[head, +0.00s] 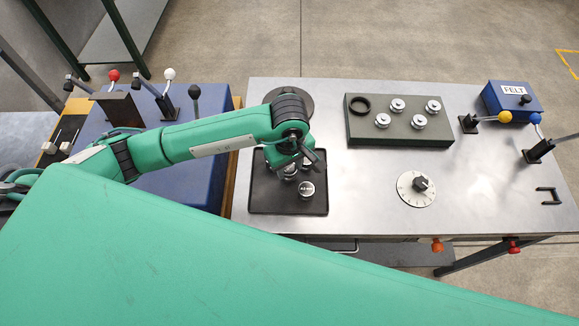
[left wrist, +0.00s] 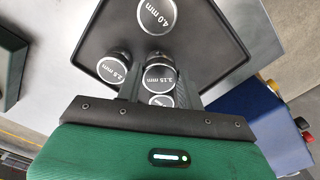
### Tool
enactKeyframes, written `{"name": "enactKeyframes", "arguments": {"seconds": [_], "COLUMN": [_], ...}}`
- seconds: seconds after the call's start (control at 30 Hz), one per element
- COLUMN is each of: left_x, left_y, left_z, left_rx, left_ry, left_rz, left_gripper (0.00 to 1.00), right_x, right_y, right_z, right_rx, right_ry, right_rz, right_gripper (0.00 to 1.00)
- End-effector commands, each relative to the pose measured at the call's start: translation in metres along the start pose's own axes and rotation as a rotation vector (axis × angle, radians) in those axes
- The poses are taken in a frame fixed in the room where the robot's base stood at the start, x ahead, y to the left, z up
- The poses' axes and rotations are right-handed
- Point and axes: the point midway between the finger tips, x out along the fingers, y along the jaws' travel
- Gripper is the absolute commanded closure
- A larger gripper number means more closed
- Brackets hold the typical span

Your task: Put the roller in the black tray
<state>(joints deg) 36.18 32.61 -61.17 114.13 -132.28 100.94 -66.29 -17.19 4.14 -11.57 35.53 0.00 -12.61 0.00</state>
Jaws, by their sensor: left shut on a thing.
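The black tray (head: 259,203) lies flat on the steel bench, left of its middle. My left gripper (head: 300,158) is low over the tray's back half, shut on a roller. In the left wrist view my left gripper (left wrist: 159,86) has a silver-topped roller marked 3.15 mm (left wrist: 158,75) between its fingers. A roller marked 4.0 mm (head: 306,189) stands in the tray's front half. A roller marked 2.8 mm (left wrist: 113,69) stands beside the fingers. Another silver top (left wrist: 161,101) shows partly behind the 3.15 mm one. Whether the held roller touches the tray floor is hidden.
A dark green rack (head: 385,138) with several silver rollers and a black ring stands at the back. A dial (head: 416,188), a blue FELT box (head: 511,98) and levers are to the right. A blue lever console (head: 205,180) borders the bench on the left. My green arm crosses the foreground.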

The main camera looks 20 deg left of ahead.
Motion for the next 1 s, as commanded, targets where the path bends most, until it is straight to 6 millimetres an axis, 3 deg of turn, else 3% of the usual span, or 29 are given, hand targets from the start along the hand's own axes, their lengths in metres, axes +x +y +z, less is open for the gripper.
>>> {"name": "enactKeyframes", "arguments": {"seconds": [0.17, 0.5, 0.53, 0.57, 1.0], "left_x": [0.02, 0.025, 0.025, 0.024, 0.018], "left_y": [0.0, 0.0, 0.0, 0.0, 0.0], "left_z": [0.001, 0.0, 0.0, 0.0, 0.0], "left_rx": [0.0, 0.001, 0.001, 0.001, 0.001], "left_ry": [0.0, 0.001, 0.001, 0.001, 0.0], "left_rz": [-0.001, 0.001, 0.0, 0.0, 0.001], "left_gripper": [0.96, 0.96, 0.6, 0.54, 0.53], "right_x": [-0.009, -0.002, -0.003, -0.004, -0.006], "right_y": [0.005, 0.01, 0.01, 0.01, 0.009], "right_z": [0.0, 0.002, 0.002, 0.002, 0.001], "right_rx": [-0.001, -0.001, -0.001, -0.001, -0.001], "right_ry": [-0.001, -0.002, -0.002, -0.002, -0.002], "right_rz": [0.005, 0.011, 0.011, 0.011, 0.01], "right_gripper": [0.64, 0.64, 0.64, 0.64, 0.64]}}
